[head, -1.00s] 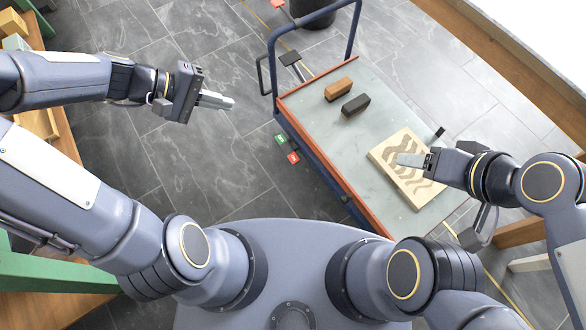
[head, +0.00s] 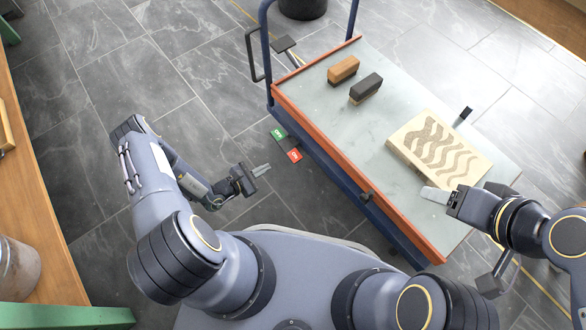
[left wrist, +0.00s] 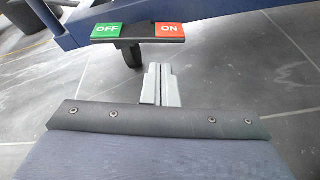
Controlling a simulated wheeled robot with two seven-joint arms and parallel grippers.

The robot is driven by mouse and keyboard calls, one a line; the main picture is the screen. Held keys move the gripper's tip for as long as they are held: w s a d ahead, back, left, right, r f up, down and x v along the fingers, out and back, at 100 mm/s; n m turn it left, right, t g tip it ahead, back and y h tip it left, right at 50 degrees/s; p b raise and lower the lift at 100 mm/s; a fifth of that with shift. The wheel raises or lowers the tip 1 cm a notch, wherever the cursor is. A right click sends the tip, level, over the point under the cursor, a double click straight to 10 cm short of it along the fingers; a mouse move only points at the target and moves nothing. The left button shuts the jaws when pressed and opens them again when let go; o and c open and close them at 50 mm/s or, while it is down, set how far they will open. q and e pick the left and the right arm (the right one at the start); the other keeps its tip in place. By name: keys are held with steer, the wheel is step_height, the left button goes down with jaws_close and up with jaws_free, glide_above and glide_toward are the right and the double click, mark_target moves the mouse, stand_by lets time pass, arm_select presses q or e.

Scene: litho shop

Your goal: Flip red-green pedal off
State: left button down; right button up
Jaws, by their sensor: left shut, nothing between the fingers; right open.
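The red-green pedal (head: 286,145) sits low at the near left side of the cart, close to the floor. In the left wrist view the pedal (left wrist: 138,33) has a green half marked OFF on the left and a red half marked ON on the right. My left gripper (head: 262,169) is shut and empty, a little left of and short of the pedal. My right gripper (head: 439,195) is open over the cart's near right area, at the carved block's corner.
The cart (head: 318,98) has a blue frame and an orange edge beside the pedal. On its top lie a brown block (head: 343,69), a dark block (head: 366,87) and a wavy-patterned block (head: 437,148). A wooden bench (head: 40,190) stands at left. Grey floor between is clear.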

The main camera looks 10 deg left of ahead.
mark_target(286, 145)
arm_select(q)
steer(key=shift+n+y, duration=0.4)
steer(key=shift+n, duration=0.2)
steer(key=f, duration=0.1)
steer(key=s+f, duration=0.1)
steer(key=f, duration=0.1)
steer(key=d+f, duration=0.1)
steer(key=f, duration=0.1)
steer(key=shift+s+d+b, duration=0.1)
steer(key=shift+s+b, duration=0.05)
steer(key=shift+b, duration=0.15)
arm_select(e)
steer(key=shift+s+f, duration=0.1)
steer(key=shift+f, duration=0.65)
arm_select(q)
steer(key=b+x, duration=0.5)
steer(key=x, duration=0.5)
steer(key=shift+f, duration=0.2)
steer(key=r, duration=0.4)
steer(key=shift+s+d+r, duration=0.2)
steer(key=shift+s+d, duration=0.1)
steer(key=shift+d, duration=0.05)
arm_select(e)
step_height(286, 145, down, 5)
steer(key=shift+f, duration=0.1)
